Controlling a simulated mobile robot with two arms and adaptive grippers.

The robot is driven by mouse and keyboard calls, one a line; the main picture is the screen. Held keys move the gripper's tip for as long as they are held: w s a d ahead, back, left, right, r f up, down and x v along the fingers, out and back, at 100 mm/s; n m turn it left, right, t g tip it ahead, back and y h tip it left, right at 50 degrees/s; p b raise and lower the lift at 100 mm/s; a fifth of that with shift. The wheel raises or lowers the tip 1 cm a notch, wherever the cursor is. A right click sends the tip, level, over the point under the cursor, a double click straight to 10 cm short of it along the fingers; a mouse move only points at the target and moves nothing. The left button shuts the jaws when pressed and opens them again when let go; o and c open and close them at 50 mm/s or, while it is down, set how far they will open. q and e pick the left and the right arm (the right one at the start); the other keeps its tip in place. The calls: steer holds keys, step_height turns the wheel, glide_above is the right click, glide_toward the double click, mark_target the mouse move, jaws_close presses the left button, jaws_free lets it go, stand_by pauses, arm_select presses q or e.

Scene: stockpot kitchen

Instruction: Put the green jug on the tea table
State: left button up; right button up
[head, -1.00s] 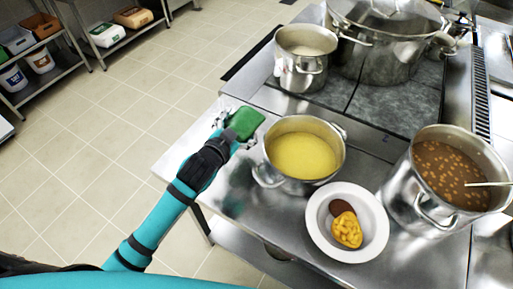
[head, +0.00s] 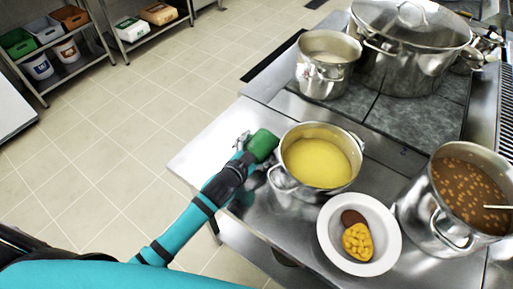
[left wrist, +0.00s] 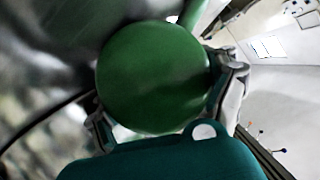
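The green jug (head: 262,145) shows in the head view at the left edge of the steel counter (head: 205,160), just left of the pot of yellow soup (head: 318,162). My left gripper (head: 245,146) has its fingers around it. In the left wrist view the jug (left wrist: 152,78) fills the middle as a round green shape, with a finger of the left gripper (left wrist: 168,100) on either side. I cannot tell whether the jug touches the counter. My right gripper is out of view. I cannot make out which surface is the tea table.
A white plate with food (head: 330,243) and a pot of brown bean soup (head: 468,200) stand to the right. A smaller pot (head: 327,75) and a large lidded stockpot (head: 405,60) stand behind. Shelves (head: 75,65) are at the far left. The tiled floor (head: 110,120) between is clear.

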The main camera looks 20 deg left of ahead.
arm_select(q)
steer(key=o, duration=0.3)
steer(key=shift+o, duration=0.2)
